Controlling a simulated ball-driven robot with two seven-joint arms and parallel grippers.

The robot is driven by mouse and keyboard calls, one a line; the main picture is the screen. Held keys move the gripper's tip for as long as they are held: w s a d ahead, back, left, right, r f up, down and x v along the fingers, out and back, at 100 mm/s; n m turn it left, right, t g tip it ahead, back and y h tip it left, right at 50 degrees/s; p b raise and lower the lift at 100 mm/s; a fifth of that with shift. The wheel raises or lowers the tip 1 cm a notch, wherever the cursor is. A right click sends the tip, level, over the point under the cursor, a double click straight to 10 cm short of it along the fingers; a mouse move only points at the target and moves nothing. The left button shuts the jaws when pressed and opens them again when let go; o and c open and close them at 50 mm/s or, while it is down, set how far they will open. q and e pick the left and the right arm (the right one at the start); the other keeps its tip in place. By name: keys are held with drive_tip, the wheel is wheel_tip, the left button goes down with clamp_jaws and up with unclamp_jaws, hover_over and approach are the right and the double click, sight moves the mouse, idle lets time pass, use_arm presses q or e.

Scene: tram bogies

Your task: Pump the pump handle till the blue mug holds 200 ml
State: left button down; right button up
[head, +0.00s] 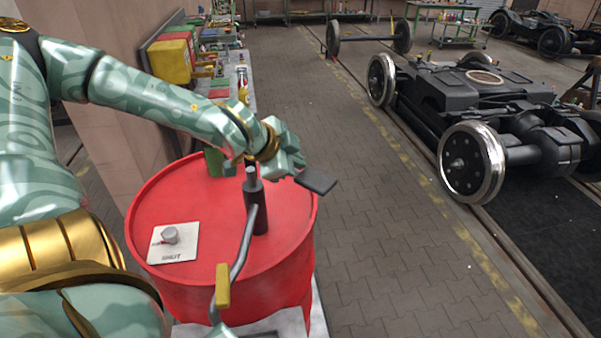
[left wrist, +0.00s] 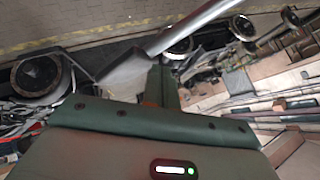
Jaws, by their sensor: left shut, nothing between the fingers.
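The pump (head: 256,208) stands upright on a red drum (head: 160,205). Its bent grey crank-like handle runs down toward the viewer and has a yellow grip (head: 223,286). My left gripper (head: 316,182) is shut and empty, beyond the pump's top and to its right, away from the yellow grip. In the left wrist view its dark closed fingers (left wrist: 161,85) point at the floor and bogies, and a grey rod (left wrist: 195,24) crosses just beyond them. I see no blue mug in either view. My right gripper is not in view.
A pale card (head: 185,250) with a small whitish cap (head: 170,235) lies on the drum. A green object (head: 214,162) is partly hidden behind my left arm. A cluttered bench (head: 238,75) stands behind. A tram bogie (head: 480,100) stands right; paved floor (head: 385,230) between is clear.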

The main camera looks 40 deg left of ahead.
use_arm(q)
drive_tip(key=shift+d+f+b, duration=0.1)
drive_tip(key=shift+f+b, duration=2.7)
drive_tip(key=shift+f, duration=0.1)
idle(2.3)
drive_tip(key=shift+r, duration=0.2)
wheel_tip(320, 180, up, 6)
drive_tip(key=p, duration=0.5)
drive_tip(key=shift+r+p, duration=0.15)
drive_tip(key=shift+p, duration=0.2)
drive_tip(key=shift+r, duration=0.1)
idle(0.4)
wheel_tip(320, 180, up, 5)
drive_tip(key=p, duration=0.4)
drive_tip(key=shift+p, duration=0.3)
